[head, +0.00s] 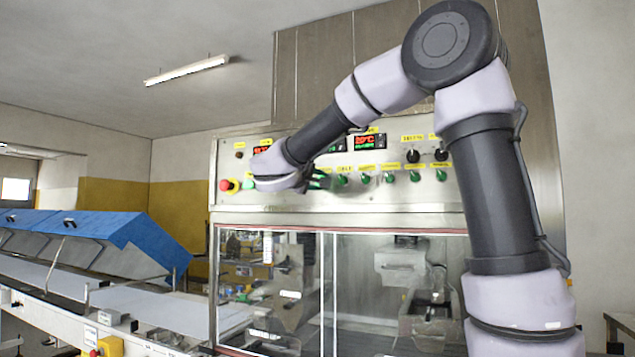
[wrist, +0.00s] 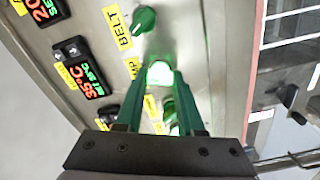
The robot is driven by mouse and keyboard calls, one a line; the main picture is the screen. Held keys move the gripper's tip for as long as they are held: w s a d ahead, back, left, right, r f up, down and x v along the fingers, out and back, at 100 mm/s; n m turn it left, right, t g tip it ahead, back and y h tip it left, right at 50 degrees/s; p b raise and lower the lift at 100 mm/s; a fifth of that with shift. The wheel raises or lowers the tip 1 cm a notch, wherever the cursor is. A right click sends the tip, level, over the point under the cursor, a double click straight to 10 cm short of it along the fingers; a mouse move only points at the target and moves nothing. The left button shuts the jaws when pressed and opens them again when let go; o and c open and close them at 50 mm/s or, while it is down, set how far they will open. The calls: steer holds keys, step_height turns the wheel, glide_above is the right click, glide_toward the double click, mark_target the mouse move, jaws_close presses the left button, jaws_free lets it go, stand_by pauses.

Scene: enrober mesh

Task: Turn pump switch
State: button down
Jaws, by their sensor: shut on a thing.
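The control panel (head: 400,200) is a steel box face with a row of green rotary switches under yellow labels. My gripper (head: 318,178) is at this row, left of the middle of the panel, in the head view. In the wrist view my gripper (wrist: 160,78) has its two green fingers on either side of a brightly lit, whitish-green switch (wrist: 159,73), shut on it. The yellow label (wrist: 151,107) beside it is partly hidden and I cannot read it. A green switch (wrist: 145,19) labelled BELT sits just beyond, apart from the fingers.
More green switches (head: 414,176) and two black knobs (head: 441,155) lie right of my gripper. A red stop button (head: 227,185) is at the panel's left. Red temperature displays (wrist: 85,75) are beside the switches. Glass doors (head: 390,290) are below, blue covers (head: 140,245) at left.

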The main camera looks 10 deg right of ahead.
steer(key=shift+m, duration=0.8)
steer(key=shift+f, duration=0.1)
steer(key=c, duration=0.5)
jaws_free()
steer(key=shift+s+a, duration=0.1)
steer(key=v, duration=1)
steer(key=shift+s+a, duration=0.15)
steer(key=shift+s, duration=0.1)
